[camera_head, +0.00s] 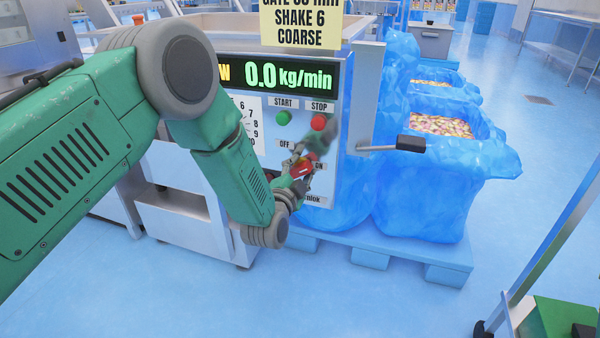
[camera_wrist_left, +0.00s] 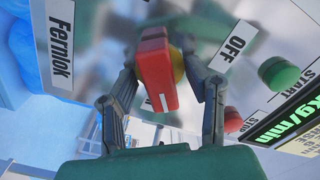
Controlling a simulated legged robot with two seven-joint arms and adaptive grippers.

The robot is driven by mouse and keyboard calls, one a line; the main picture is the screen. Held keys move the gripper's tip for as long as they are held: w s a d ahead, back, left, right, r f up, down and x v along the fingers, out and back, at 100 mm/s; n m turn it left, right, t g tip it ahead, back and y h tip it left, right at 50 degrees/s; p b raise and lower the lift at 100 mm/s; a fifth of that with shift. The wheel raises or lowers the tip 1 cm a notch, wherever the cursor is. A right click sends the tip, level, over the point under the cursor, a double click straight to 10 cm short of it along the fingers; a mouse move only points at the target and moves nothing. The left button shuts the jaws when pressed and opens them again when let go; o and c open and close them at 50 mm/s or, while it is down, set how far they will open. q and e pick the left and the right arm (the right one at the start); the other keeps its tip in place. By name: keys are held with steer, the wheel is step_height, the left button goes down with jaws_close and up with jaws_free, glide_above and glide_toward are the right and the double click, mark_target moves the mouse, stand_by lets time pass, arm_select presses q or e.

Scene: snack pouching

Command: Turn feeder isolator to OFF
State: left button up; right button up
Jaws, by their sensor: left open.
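The feeder isolator's red handle (camera_wrist_left: 155,75), with a white line and a yellow part behind it, sits between the fingers of my left gripper (camera_wrist_left: 160,58) in the left wrist view. The fingers stand open on both sides of it; contact is unclear. The OFF label (camera_wrist_left: 228,46) is to the right of the handle there. In the head view my left gripper (camera_head: 296,170) is at the control panel (camera_head: 345,110), around the red handle (camera_head: 303,171). The OFF label (camera_head: 284,144) shows above it. The ON label is partly hidden. My right gripper is out of view.
A green START button (camera_head: 283,118) and red STOP button (camera_head: 319,122) sit above the isolator. The display (camera_head: 288,75) reads 0.0 kg/min. A black-handled lever (camera_head: 410,144) sticks out right of the panel. Blue-lined bins (camera_head: 425,195) stand on a pallet (camera_head: 450,253).

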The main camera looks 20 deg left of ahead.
arm_select(q)
steer(key=shift+d, duration=0.1)
jaws_close()
steer(key=shift+n, duration=0.3)
steer(key=shift+n+p, duration=1)
steer(key=shift+n, duration=0.2)
steer(key=n+p, duration=0.1)
steer(key=n, duration=0.2)
steer(key=shift+n+p, duration=0.3)
steer(key=shift+n, duration=0.1)
steer(key=n+p, duration=0.1)
steer(key=n, duration=0.8)
steer(key=n+p, duration=0.1)
steer(key=n, duration=0.1)
steer(key=shift+a, duration=0.3)
steer(key=shift+f, duration=0.1)
